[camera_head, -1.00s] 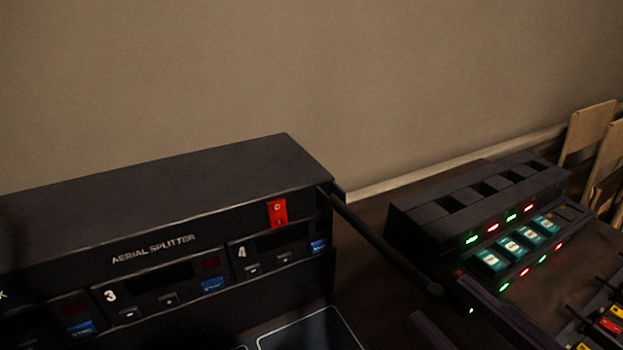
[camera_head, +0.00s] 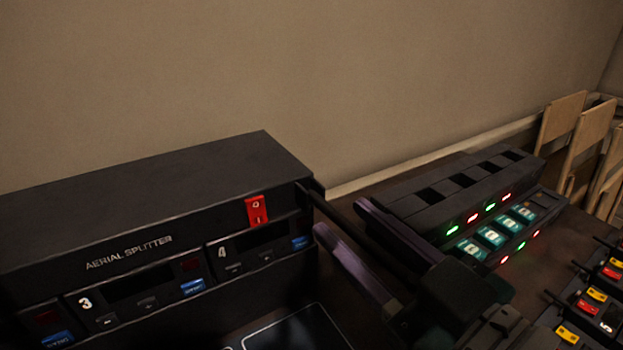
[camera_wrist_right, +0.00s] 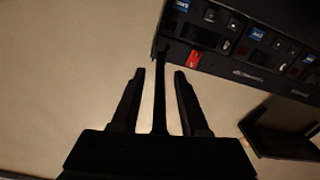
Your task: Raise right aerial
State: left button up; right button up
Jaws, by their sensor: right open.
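The right aerial (camera_head: 330,209) is a thin black rod joined to the right end of the black aerial splitter (camera_head: 150,190). In the head view it slopes down to the right, and its far part is hidden behind my gripper. My right gripper (camera_head: 340,217) is open, with one finger on each side of the aerial. In the wrist view the aerial (camera_wrist_right: 160,85) runs between the two fingers (camera_wrist_right: 157,75), with gaps visible on both sides. My left gripper is not in view.
A black unit with lit green buttons (camera_head: 440,200) stands close to the right of my right gripper. A panel with red and yellow keys (camera_head: 590,305) is at the lower right. Wooden chairs (camera_head: 560,125) stand at the back right. The wall (camera_head: 300,80) is behind.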

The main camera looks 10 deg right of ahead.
grip_shut()
dwell(1.4)
